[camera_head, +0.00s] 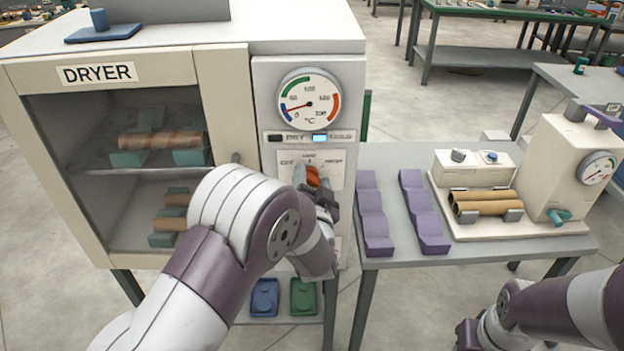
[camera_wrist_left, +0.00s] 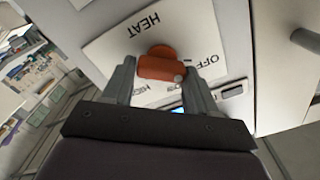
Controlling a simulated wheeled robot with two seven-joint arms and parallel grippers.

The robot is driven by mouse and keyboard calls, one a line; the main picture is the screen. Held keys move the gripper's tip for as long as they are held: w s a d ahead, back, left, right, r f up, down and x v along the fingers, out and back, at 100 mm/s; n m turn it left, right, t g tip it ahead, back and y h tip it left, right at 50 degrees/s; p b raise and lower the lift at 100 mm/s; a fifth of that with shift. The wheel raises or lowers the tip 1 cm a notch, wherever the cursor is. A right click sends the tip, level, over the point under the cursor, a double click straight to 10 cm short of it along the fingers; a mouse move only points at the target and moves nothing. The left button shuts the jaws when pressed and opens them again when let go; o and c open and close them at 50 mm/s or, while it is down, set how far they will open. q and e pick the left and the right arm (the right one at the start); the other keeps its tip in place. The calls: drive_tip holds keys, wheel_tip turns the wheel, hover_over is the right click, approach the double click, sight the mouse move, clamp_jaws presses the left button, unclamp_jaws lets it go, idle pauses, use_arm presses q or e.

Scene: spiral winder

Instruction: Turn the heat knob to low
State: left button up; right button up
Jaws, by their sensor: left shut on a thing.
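The orange heat knob (camera_head: 313,176) sits on a white label plate (camera_head: 325,160) on the dryer's control panel, below the dial. In the left wrist view the knob (camera_wrist_left: 160,64) lies between the two fingers, beside the printed words HEAT, OFF and HIGH; the LOW mark is partly hidden. My left gripper (camera_head: 316,182) is at the panel, and in its wrist view the left gripper (camera_wrist_left: 160,78) is shut on the knob. My right gripper (camera_head: 468,335) is low at the right, partly cut off by the frame edge; its fingers do not show clearly.
The dryer's temperature dial (camera_head: 309,99) has its red needle toward the low, blue side. Below it an indicator (camera_head: 320,138) by COLD is lit blue. The dryer door handle (camera_head: 236,158) is left of my gripper. A table (camera_head: 395,262) with purple cradles (camera_head: 375,220) stands at right.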

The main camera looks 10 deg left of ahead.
use_arm(q)
drive_tip(key=m+p, duration=0.2)
drive_tip(key=m, duration=0.3)
drive_tip(key=shift+d+f, duration=0.1)
drive_tip(key=shift+d, duration=0.05)
drive_tip(key=m, duration=0.1)
drive_tip(key=m+p, duration=0.1)
drive_tip(key=m, duration=0.1)
drive_tip(key=m+p, duration=0.1)
drive_tip(key=m, duration=0.1)
drive_tip(key=shift+f, duration=0.25)
idle(0.3)
drive_tip(key=o, duration=1)
drive_tip(key=shift+s+d, duration=0.2)
drive_tip(key=shift+s, duration=0.2)
drive_tip(key=b+v, duration=0.2)
drive_tip(key=v, duration=0.9)
drive_tip(key=shift+s+d+b, duration=0.1)
drive_tip(key=shift+s+b, duration=0.2)
drive_tip(key=shift+s, duration=0.1)
